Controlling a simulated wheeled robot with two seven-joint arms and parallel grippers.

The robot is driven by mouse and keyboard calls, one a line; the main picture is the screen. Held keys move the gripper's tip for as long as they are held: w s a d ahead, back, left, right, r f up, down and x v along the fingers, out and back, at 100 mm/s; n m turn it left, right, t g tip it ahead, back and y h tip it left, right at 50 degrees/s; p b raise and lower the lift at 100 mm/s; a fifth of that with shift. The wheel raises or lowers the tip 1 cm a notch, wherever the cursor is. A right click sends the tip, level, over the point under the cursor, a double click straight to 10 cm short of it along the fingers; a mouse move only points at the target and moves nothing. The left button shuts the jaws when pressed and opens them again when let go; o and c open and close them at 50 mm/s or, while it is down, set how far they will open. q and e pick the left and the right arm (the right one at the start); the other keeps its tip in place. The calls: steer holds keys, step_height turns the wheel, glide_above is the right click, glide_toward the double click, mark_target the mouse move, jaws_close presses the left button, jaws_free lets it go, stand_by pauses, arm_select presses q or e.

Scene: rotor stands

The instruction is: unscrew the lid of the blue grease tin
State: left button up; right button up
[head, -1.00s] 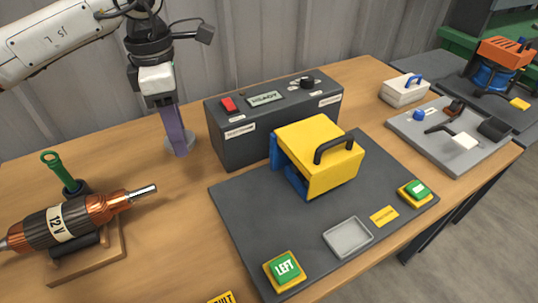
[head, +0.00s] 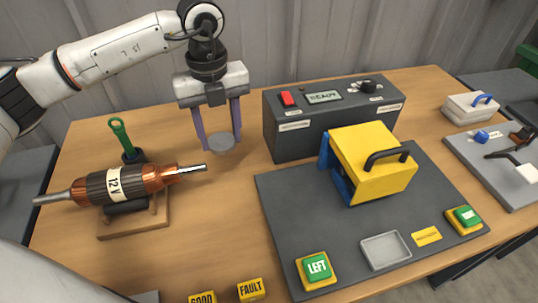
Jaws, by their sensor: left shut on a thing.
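I see no blue tin wall below the lid, and I cannot tell whether the lid is still seated on a tin or lifted slightly. My right gripper is not in view.
The dark control box (head: 292,147) stands just right of the gripper. A copper rotor (head: 155,180) on a wooden stand and a green-handled tool (head: 120,133) are to the left. A grey mat (head: 290,225) bears a yellow fixture (head: 370,170). Bare table lies in front of the lid.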

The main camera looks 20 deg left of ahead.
mark_target(227, 174)
arm_select(q)
step_height(227, 174, down, 10)
steer(key=shift+p, duration=0.45)
steer(key=shift+f, duration=0.15)
steer(key=o, duration=1.1)
steer(key=shift+o, duration=0.2)
step_height(227, 174, up, 12)
steer(key=shift+f+b, duration=0.25)
steer(key=shift+b, duration=0.35)
steer(key=shift+r, duration=0.45)
